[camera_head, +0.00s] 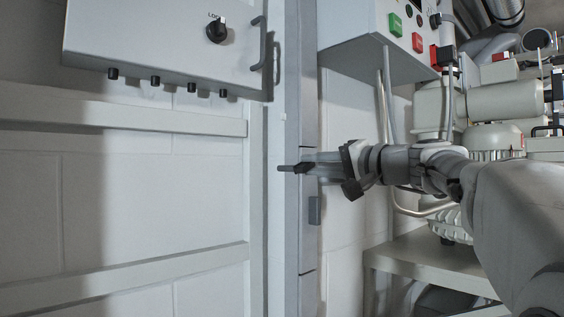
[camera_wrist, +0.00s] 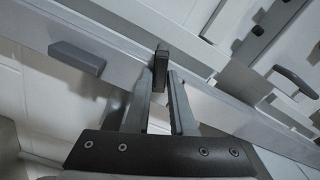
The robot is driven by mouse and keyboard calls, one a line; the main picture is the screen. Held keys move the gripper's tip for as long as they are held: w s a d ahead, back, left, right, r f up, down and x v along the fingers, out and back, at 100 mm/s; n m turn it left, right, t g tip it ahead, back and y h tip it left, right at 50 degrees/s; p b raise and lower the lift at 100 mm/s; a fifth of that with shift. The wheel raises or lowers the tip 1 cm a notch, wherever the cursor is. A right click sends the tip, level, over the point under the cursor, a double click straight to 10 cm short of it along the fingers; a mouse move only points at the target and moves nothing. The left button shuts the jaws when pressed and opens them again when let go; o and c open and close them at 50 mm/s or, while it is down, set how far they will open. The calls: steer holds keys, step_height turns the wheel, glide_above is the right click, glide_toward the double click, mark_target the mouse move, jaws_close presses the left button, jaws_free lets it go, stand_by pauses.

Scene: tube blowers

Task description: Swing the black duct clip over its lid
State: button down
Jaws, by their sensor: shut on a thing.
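The black duct clip (camera_head: 290,169) shows as a short dark bar at the pale vertical duct (camera_head: 307,90) in the head view. In the wrist view the clip (camera_wrist: 161,66) stands up between my fingertips. My gripper (camera_head: 306,165) reaches in from the right and is shut on the clip; it also shows in the wrist view (camera_wrist: 160,82). A duct section between two dark seams, which looks like the lid (camera_head: 307,245), carries a grey block (camera_head: 314,210) below my gripper. The block also shows in the wrist view (camera_wrist: 76,57). The fingers partly hide the clip's base.
A grey cabinet (camera_head: 150,50) with a knob and handle hangs at upper left. A control box (camera_head: 365,45) with green and red buttons is above my gripper. Pipes (camera_head: 388,120) and blower machinery (camera_head: 490,100) stand at right. Horizontal rails (camera_head: 120,118) cross the left wall.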

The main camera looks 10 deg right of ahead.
steer(key=shift+d+f+m+p, duration=0.1)
steer(key=shift+f+m+p, duration=0.15)
steer(key=shift+m, duration=0.9)
steer(key=shift+f+m+p, duration=0.1)
steer(key=shift+m+p, duration=0.15)
steer(key=shift+m, duration=0.9)
steer(key=c, duration=0.8)
jaws_free()
steer(key=shift+c, duration=0.2)
steer(key=v, duration=1.7)
steer(key=shift+s+d+f, duration=0.1)
steer(key=shift+s, duration=0.05)
